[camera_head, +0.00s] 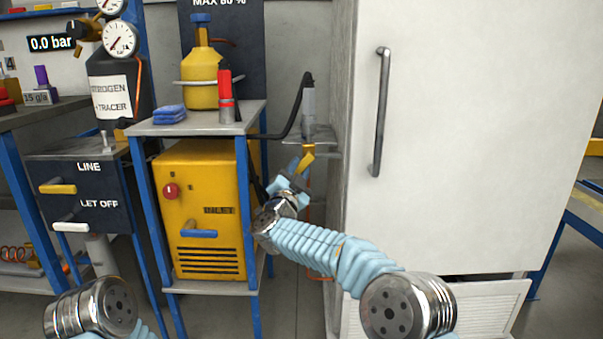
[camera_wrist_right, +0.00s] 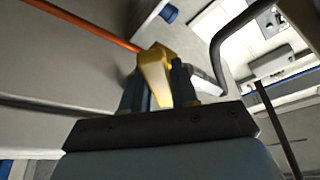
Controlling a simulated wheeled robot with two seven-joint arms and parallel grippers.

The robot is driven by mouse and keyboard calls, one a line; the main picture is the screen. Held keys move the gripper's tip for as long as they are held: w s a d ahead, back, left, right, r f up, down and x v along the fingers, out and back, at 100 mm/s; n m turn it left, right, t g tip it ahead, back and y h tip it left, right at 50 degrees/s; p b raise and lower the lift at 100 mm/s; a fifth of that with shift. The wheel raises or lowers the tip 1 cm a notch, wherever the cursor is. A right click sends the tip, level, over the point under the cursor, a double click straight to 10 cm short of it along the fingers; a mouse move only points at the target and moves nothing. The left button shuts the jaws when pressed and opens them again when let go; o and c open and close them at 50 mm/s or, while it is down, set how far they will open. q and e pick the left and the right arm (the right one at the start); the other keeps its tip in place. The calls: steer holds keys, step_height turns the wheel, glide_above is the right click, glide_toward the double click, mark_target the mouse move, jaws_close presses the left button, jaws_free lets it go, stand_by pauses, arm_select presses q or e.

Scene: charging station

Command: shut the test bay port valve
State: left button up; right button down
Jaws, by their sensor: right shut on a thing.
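A yellow valve handle (camera_head: 306,158) sits below a small grey shelf, beside the white cabinet, at the end of my right arm. My right gripper (camera_head: 298,168) is there with its fingers around it. In the right wrist view the yellow handle (camera_wrist_right: 156,75) stands between the two dark fingers of the right gripper (camera_wrist_right: 162,88), which is shut on it. The valve body behind the handle is mostly hidden, so I cannot tell its setting. My left arm shows only as a metal joint at the lower left; its gripper is out of view.
A white cabinet (camera_head: 460,130) with a long grey handle (camera_head: 381,112) stands close on the right. A blue-legged stand (camera_head: 195,124) holds a yellow cylinder (camera_head: 202,82) above a yellow machine (camera_head: 200,215). An orange hose (camera_wrist_right: 85,25) runs near the gripper. A LINE panel (camera_head: 85,190) is at left.

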steer(key=m, duration=0.1)
steer(key=r+m+g+h+p, duration=0.1)
steer(key=m, duration=0.1)
steer(key=shift+a, duration=0.4)
steer(key=m, duration=0.1)
steer(key=m+g+p, duration=0.1)
steer(key=r+m+p, duration=0.1)
steer(key=shift+a+m, duration=0.25)
steer(key=shift+m, duration=0.05)
steer(key=shift+a+r+m+g+p, duration=0.1)
steer(key=shift+r+m+g+p, duration=0.15)
steer(key=shift+m+g+p, duration=0.45)
steer(key=shift+r+m+g+p, duration=0.3)
steer(key=shift+m+p, duration=0.45)
steer(key=shift+m, duration=0.65)
steer(key=c, duration=1)
jaws_free()
steer(key=shift+o, duration=0.2)
steer(key=shift+s, duration=0.1)
steer(key=b+v, duration=0.1)
steer(key=v, duration=1.2)
steer(key=shift+s+a, duration=0.25)
